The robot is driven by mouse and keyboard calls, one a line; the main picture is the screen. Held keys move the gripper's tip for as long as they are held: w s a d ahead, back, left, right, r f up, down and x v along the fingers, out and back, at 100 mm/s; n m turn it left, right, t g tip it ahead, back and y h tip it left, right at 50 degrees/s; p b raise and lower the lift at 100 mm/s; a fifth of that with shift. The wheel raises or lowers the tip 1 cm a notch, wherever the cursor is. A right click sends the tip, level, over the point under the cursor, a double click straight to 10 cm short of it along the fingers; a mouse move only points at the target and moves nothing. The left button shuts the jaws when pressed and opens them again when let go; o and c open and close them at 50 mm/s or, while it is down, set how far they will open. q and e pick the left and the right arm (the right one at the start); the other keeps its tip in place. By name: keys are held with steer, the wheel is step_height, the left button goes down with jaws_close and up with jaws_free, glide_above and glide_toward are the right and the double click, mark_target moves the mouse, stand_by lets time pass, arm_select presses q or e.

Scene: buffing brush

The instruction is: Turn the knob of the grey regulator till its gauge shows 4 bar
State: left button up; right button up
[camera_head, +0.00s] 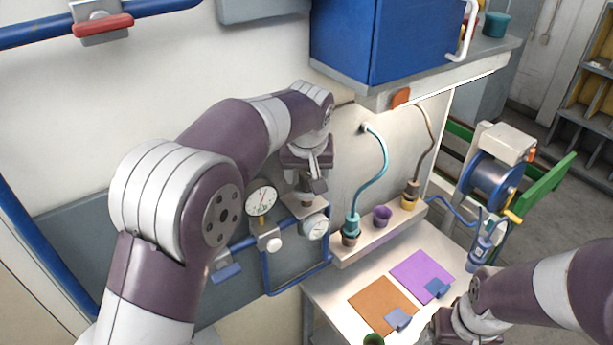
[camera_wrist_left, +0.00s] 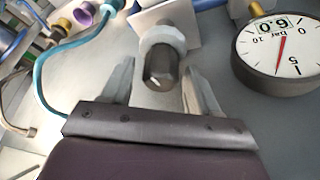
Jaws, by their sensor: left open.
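The grey regulator's knob (camera_wrist_left: 160,68) is a dark cylinder in a pale collar. In the left wrist view it lies between the fingertips of my open left gripper (camera_wrist_left: 160,85), with a gap showing on each side. Its gauge (camera_wrist_left: 280,55) is upside down there; the red needle sits a little past 5 on the 10 side, around 6.
Blue pipes (camera_head: 267,275) run below. A shelf (camera_head: 380,232) with hoses and coloured fittings is on the right, above a table with orange (camera_head: 382,303) and purple (camera_head: 422,277) mats.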

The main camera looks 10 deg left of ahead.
arm_select(q)
steer(key=shift+c, duration=0.2)
steer(key=c, duration=1)
steer(key=m+h, duration=0.1)
steer(key=m, duration=0.2)
steer(key=shift+m+h, duration=0.3)
steer(key=shift+m, duration=0.1)
steer(key=shift+r+m+h, duration=0.1)
steer(key=shift+m+h, duration=0.5)
steer(key=shift+m, duration=1.1)
steer(key=shift+d, duration=0.1)
steer(key=o, duration=1)
